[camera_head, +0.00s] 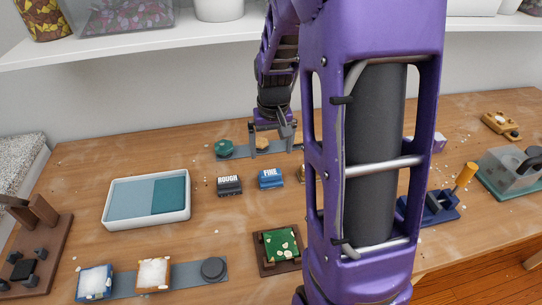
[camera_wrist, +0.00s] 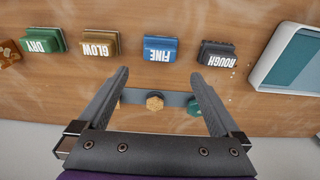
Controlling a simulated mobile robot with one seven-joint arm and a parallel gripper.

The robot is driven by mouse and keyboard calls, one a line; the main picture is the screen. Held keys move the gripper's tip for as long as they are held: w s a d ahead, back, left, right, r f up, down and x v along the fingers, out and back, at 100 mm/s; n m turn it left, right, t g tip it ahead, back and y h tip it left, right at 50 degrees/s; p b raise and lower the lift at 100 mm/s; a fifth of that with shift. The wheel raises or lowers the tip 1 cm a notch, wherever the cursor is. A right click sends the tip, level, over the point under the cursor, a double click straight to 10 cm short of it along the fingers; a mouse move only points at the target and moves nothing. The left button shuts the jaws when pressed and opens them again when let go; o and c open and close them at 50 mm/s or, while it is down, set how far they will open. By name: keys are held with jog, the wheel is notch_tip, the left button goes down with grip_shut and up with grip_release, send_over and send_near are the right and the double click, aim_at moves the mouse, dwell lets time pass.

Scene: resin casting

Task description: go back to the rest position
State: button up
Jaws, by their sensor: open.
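My gripper (camera_head: 272,142) hangs over the back of the workbench (camera_head: 80,165), above a grey strip (camera_head: 237,153). In the wrist view my gripper (camera_wrist: 160,75) has its two fingers wide apart with nothing held between them. A tan hexagonal piece (camera_wrist: 154,102) on the strip shows between the fingers, and a green piece (camera_wrist: 194,109) is partly hidden by one finger. My arm hides part of the bench's middle right.
A white tray (camera_head: 146,222) is left. A green cushion-like piece (camera_head: 279,244) sits in front. A white shelf (camera_head: 140,46) runs above the bench.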

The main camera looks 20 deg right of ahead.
jog(key=shift+r, duration=0.35)
dwell(0.3)
